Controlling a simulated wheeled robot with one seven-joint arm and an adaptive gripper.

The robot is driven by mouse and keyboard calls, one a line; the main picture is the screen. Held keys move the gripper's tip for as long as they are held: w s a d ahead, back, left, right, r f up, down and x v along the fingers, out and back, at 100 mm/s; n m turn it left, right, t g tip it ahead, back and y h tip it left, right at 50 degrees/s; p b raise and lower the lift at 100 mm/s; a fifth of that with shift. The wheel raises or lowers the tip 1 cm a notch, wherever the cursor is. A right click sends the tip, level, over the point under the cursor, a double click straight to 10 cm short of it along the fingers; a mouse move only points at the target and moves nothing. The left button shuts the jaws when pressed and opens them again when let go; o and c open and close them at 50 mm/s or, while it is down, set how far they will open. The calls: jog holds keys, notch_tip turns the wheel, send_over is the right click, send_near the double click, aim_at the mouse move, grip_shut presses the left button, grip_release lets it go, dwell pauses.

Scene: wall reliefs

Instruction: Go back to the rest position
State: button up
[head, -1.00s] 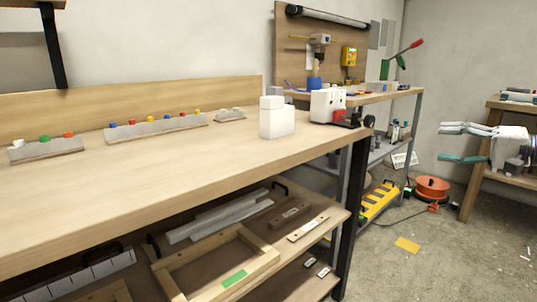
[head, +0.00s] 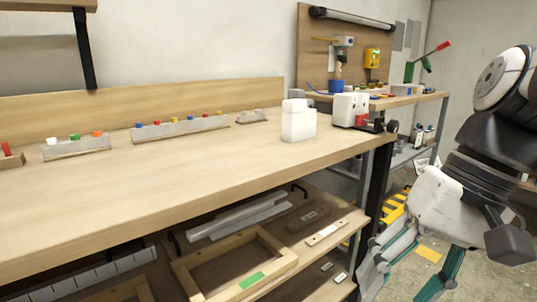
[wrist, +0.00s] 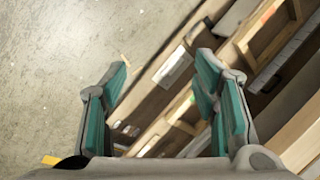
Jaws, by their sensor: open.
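My gripper (head: 405,272) hangs at the lower right of the head view, in front of the right end of the workbench, with its fingers pointing down and left. The wrist view shows its two teal-lined fingers (wrist: 160,95) spread apart with nothing between them. Beyond them are the floor and the bench's lower shelf. My arm rises above the gripper along the right edge of the head view.
The wooden workbench (head: 160,185) carries a white block-like container (head: 298,122) and rows of coloured pieces on grey strips (head: 180,128). Its lower shelf holds a wooden frame (head: 285,258). A second bench (head: 425,97) stands behind. Open floor (wrist: 50,60) lies beside the shelf.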

jog(key=s+d+f+n+h, duration=0.25)
jog(key=s+f+h, duration=0.2)
jog(key=s, duration=0.75)
notch_tip(320, 180, up, 39)
jog(key=d+t+p, duration=0.1)
jog(key=t+p, duration=0.3)
jog(key=p, duration=3.4)
jog(key=shift+m, duration=0.35)
